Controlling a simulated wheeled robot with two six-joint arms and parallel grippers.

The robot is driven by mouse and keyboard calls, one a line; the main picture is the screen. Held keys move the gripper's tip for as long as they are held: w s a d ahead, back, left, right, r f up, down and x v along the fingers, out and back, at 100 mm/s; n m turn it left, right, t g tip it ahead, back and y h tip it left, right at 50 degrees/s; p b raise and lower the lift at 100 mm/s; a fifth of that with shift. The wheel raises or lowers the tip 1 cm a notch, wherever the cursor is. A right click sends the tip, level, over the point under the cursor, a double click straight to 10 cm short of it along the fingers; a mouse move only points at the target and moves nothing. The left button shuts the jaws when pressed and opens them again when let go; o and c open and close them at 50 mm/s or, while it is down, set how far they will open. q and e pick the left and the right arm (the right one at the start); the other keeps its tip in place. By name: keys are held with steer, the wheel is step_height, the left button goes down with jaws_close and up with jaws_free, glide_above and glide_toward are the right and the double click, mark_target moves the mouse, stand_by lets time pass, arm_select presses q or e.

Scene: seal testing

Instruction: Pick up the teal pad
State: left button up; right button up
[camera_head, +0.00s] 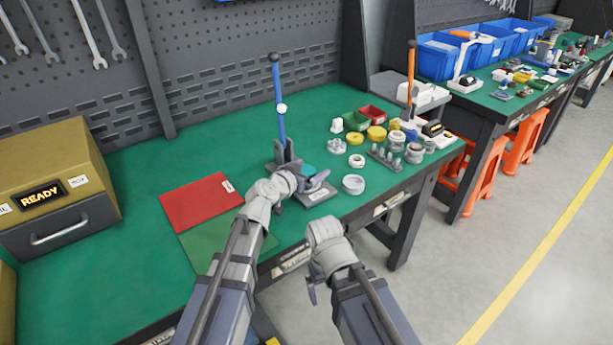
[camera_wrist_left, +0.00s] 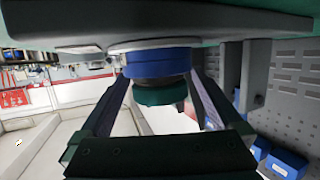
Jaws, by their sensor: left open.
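The teal pad (camera_head: 308,170) shows as a small teal disc at the grey press fixture with the blue lever (camera_head: 279,100). In the left wrist view the teal pad (camera_wrist_left: 160,94) is a short round piece against a blue ring (camera_wrist_left: 155,65), which adjoins a grey part. My left gripper (camera_head: 303,184) is at the fixture, partly hidden by its own wrist. In the left wrist view its two fingers (camera_wrist_left: 160,88) are apart, one on either side of the pad. Contact cannot be told. My right gripper (camera_head: 313,291) hangs off the table's front edge, mostly hidden by its wrist.
A red mat (camera_head: 200,202) and a green mat (camera_head: 215,242) lie left of the fixture. Rings, yellow caps (camera_head: 376,133) and a pegged block (camera_head: 385,158) stand to the right. A second lever (camera_head: 411,75) is orange. A box (camera_head: 55,185) reading READY stands at left.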

arm_select(q)
steer(key=shift+w+d+f, duration=0.2)
steer(key=shift+w+d, duration=0.1)
steer(key=shift+w, duration=0.3)
steer(key=shift+s, duration=0.1)
steer(key=shift+c, duration=0.2)
steer(key=c, duration=1.5)
steer(key=shift+r, duration=0.15)
step_height(320, 180, up, 18)
steer(key=p, duration=1.8)
